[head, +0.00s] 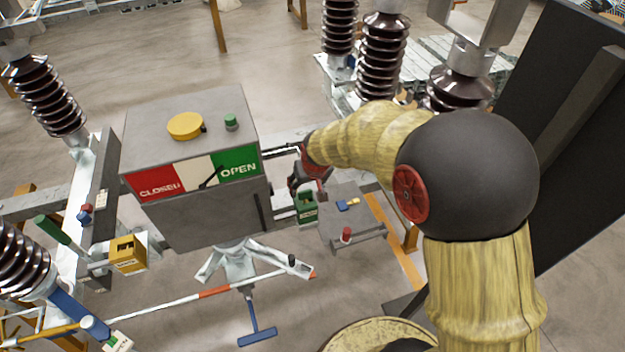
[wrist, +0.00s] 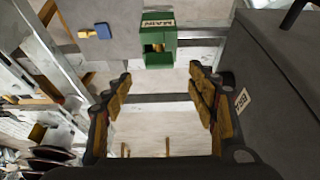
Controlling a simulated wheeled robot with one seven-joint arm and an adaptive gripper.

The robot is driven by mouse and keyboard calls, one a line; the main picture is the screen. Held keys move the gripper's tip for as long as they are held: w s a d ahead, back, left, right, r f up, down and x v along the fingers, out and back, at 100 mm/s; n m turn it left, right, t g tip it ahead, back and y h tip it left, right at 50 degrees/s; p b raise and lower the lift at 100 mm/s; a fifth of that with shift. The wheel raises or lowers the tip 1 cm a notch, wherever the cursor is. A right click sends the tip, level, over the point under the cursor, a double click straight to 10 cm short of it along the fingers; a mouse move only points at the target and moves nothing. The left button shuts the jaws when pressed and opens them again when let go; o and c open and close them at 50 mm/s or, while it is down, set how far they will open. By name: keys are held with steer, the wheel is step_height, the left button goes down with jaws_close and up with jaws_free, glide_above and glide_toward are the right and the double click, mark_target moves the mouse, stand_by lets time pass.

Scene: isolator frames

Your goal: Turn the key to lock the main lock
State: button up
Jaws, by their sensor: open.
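The green lock box (wrist: 157,24), marked MAIN, is at the top centre of the wrist view, with a dark opening and a yellowish part inside. It also shows in the head view (head: 307,208), partly hidden by my gripper. A small blue and yellow piece (wrist: 96,32), which may be the key, lies on a grey plate to the left of the box; in the head view it shows on the plate (head: 347,204). My gripper (wrist: 162,88) is open and empty, its fingers apart, with the box beyond the gap between the fingertips. It touches nothing that I can see.
A grey cabinet (head: 190,110) with a CLOSED/OPEN panel stands left of my gripper; its dark side (wrist: 265,75) fills the right of the wrist view. A red knob (head: 346,235) stands on the plate. A yellow box (head: 128,254) and brown insulators (head: 383,55) stand around.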

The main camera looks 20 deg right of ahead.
mark_target(305, 191)
steer(key=b+x, duration=0.1)
steer(key=x, duration=0.6)
steer(key=shift+w+f, duration=0.1)
steer(key=shift+f, duration=0.15)
steer(key=c, duration=0.4)
steer(key=c, duration=0.9)
